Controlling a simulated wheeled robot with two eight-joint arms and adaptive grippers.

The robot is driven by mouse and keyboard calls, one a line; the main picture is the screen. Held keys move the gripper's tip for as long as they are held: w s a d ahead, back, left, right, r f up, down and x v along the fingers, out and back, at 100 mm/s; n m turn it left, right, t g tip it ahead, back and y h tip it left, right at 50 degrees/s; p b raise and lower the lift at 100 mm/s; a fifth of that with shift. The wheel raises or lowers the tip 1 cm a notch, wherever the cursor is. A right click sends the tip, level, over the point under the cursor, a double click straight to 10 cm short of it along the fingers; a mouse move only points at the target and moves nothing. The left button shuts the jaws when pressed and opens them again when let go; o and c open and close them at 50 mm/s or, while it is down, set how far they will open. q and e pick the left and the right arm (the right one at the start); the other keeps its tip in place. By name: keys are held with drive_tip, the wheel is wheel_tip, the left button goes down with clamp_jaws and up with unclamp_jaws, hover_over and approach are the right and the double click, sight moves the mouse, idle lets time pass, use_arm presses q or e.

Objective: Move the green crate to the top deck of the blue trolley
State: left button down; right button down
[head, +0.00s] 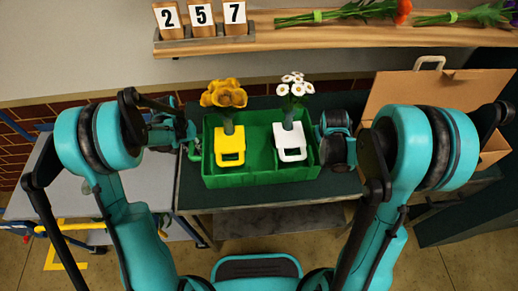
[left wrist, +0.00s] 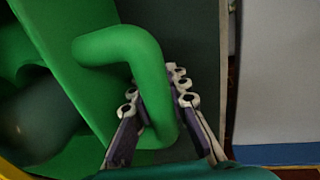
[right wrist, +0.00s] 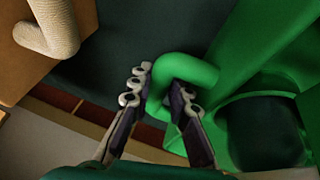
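The green crate (head: 262,179) is on the dark table in the middle of the head view. It holds a yellow pot (head: 230,147) with a yellow flower and a white pot (head: 290,142) with white daisies. My left gripper (head: 193,143) is at the crate's left end, its fingers closed around the green handle (left wrist: 120,45). My right gripper (head: 322,137) is at the right end; its fingers close on the other handle (right wrist: 185,68) in the right wrist view. The blue trolley stands at the left; its grey top deck (head: 85,190) is bare where visible, partly hidden by my left arm.
The dark table (head: 200,195) extends around the crate. An open cardboard box (head: 430,92) is at the right. A wooden shelf (head: 290,38) at the back holds number blocks (head: 201,18) and wrapped flowers (head: 340,14). Yellow tape (head: 62,264) marks the floor by the trolley.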

use_arm(q)
drive_tip(key=shift+r, duration=0.25)
use_arm(e)
drive_tip(key=shift+w+r, duration=0.1)
drive_tip(key=shift+r, duration=0.15)
